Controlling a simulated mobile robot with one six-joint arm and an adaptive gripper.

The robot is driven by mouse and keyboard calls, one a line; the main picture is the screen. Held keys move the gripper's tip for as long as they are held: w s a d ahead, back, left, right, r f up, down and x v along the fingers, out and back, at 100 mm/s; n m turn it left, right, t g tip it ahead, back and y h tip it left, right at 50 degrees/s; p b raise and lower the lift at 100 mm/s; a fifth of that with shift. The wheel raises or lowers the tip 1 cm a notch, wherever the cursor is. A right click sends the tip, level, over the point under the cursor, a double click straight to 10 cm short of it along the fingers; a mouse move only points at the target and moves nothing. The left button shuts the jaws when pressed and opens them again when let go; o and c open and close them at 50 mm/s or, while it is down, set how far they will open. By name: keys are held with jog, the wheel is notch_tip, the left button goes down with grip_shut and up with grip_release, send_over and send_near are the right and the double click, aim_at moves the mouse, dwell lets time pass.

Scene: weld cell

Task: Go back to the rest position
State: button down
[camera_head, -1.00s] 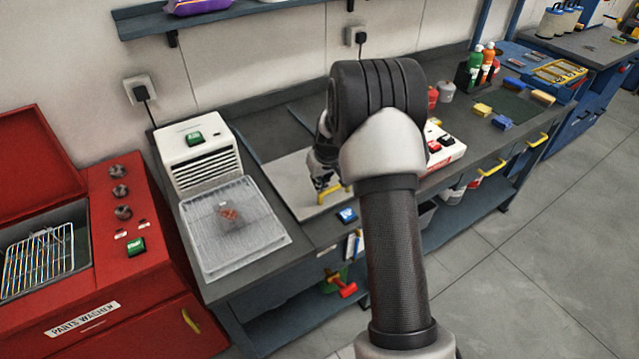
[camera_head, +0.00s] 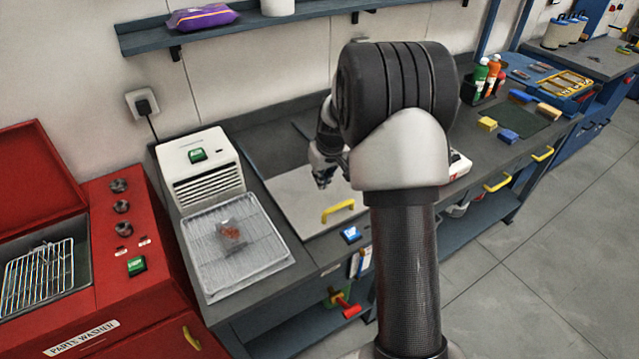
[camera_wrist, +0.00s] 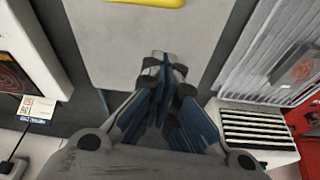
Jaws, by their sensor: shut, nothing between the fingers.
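My gripper (camera_head: 325,177) hangs over the light grey panel with a yellow handle on the bench in the head view, partly hidden by my arm. In the wrist view my gripper (camera_wrist: 165,65) has its blue-sided fingers together, with nothing between them. The grey panel (camera_wrist: 130,40) lies below it, and the yellow handle (camera_wrist: 147,2) shows at the top edge. In the head view the yellow handle (camera_head: 338,211) is in front of the gripper, apart from it.
A white vented unit (camera_head: 200,165) and a wire rack (camera_head: 205,265) holding a small bagged reddish item (camera_head: 230,232) stand left of the panel. The red parts washer (camera_head: 105,290) is farther left. Bottles (camera_head: 481,75) and blue and yellow blocks (camera_head: 487,124) stand at right. A shelf (camera_head: 145,42) runs above.

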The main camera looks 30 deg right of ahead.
jog(key=s+a+r, duration=1.3)
jog(key=s+r, duration=0.1)
jog(key=r, duration=0.3)
jog(key=s+a, duration=0.3)
jog(key=s, duration=0.7)
jog(key=s+a+n+t, duration=0.1)
jog(key=s+a, duration=0.3)
jog(key=s, duration=0.5)
jog(key=shift+s+r+b, duration=0.25)
jog(key=shift+s+b, duration=0.1)
